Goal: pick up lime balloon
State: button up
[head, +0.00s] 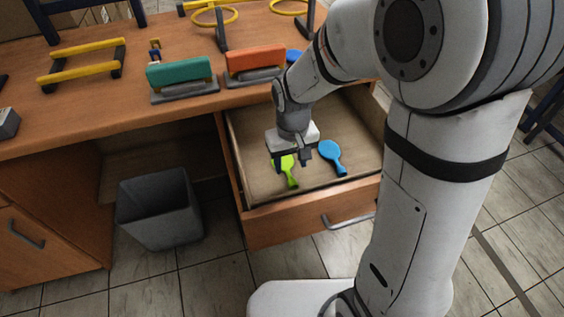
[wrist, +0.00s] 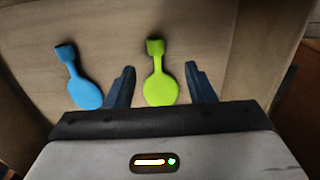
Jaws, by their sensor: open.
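The lime balloon (head: 289,171) lies flat in the open drawer, its upper part partly hidden behind my gripper in the head view. In the wrist view the lime balloon (wrist: 160,84) lies between my two fingers, with its neck pointing away from the gripper. My gripper (head: 293,160) is open and empty, above the drawer at the lime balloon. In the wrist view the fingers of my gripper (wrist: 160,82) stand on either side of the balloon, with gaps on both sides. I cannot tell the exact height between fingertips and balloon.
A blue balloon (head: 331,157) lies in the drawer right of the lime one, and left of it in the wrist view (wrist: 84,90). The drawer's front wall (head: 310,209) and sides surround both. A grey bin (head: 160,211) stands left. Green (head: 180,73) and orange (head: 255,61) blocks sit on the desk.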

aim_at(292, 180)
jog(key=f, duration=0.2)
jog(key=f+b, duration=0.1)
jog(key=f, duration=0.4)
jog(key=shift+d+f, duration=0.2)
jog(key=shift+d, duration=0.05)
jog(key=c, duration=0.9)
